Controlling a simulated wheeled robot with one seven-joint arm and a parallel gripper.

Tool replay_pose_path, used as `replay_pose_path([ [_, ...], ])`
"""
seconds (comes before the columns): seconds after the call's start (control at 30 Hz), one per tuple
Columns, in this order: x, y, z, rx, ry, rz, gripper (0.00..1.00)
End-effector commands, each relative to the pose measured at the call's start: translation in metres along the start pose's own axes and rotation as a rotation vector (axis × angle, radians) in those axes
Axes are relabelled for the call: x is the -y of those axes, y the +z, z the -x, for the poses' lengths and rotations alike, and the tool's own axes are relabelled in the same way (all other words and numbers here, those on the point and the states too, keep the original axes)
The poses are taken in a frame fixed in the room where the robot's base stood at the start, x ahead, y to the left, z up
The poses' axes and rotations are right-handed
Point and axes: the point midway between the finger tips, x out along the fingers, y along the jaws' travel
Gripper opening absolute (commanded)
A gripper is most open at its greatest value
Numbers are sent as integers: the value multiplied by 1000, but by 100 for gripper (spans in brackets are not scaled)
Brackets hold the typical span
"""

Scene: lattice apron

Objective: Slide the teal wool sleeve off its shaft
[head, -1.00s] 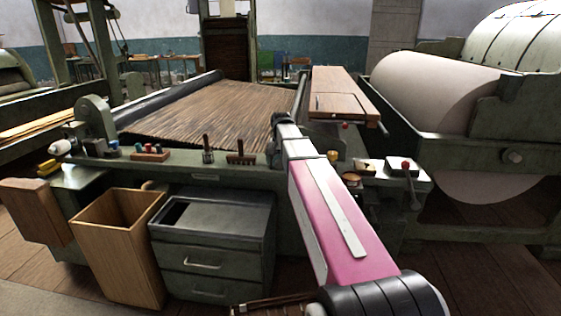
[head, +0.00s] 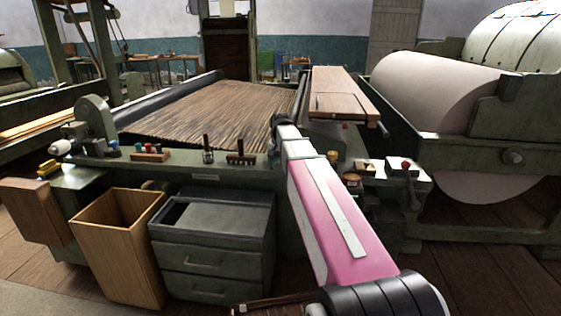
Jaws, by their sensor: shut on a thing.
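My arm reaches away from the lower right over the front of the loom-like machine (head: 218,175). Its wrist end is above the machine's front beam. My gripper's fingers are hidden beyond the wrist, so I cannot see them or anything between them. I cannot make out the teal wool sleeve or its shaft; my arm covers part of the area beyond it.
A wooden bin (head: 117,250) and a grey drawer cabinet (head: 213,248) stand in front. Small tools (head: 240,157) stand on the front beam. A red-knobbed lever (head: 408,175) is right of my arm. A large pale roll (head: 435,95) stands farther right.

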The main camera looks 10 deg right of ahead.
Motion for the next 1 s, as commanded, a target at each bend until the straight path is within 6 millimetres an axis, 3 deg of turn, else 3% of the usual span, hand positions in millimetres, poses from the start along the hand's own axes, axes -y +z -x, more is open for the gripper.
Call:
replay_pose_path([
  [1.0,0,36,0,0,0,1,58],
])
